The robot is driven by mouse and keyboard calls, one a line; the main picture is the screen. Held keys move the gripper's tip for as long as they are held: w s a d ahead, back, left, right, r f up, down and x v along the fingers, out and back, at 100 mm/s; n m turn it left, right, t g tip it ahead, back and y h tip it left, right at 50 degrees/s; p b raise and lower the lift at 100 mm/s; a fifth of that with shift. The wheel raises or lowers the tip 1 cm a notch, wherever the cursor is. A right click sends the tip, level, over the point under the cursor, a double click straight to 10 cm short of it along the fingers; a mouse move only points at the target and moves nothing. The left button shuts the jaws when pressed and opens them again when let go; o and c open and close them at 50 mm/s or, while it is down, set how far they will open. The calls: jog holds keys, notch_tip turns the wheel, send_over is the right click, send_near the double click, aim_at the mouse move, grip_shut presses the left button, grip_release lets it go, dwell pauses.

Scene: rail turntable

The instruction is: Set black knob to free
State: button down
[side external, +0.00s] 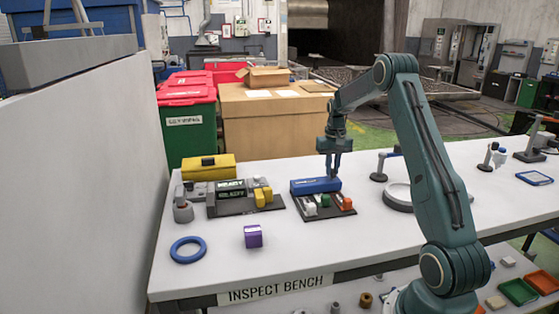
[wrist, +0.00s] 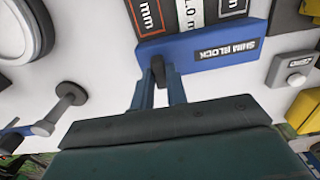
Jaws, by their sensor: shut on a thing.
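The blue block marked SHIM BLOCK (wrist: 210,45) sits on the bench and also shows in the side view (side external: 308,187). My gripper (side external: 333,177) points down at its rear right part. In the wrist view my gripper (wrist: 159,80) is shut on a small dark piece, which looks like the black knob (wrist: 158,66), at the blue block's edge. The fingers hide part of it. No marking for free is readable, so I cannot tell which setting the knob is at.
At left are a dark display panel (side external: 231,196), a yellow case (side external: 208,167), a purple cube (side external: 253,237) and a blue ring (side external: 188,250). A round dial (side external: 398,197) and a post (side external: 379,176) stand at right.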

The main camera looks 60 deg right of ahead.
jog(key=c, duration=1.4)
grip_release()
jog(key=shift+r, duration=0.2)
notch_tip(320, 180, up, 14)
jog(key=shift+f, duration=0.25)
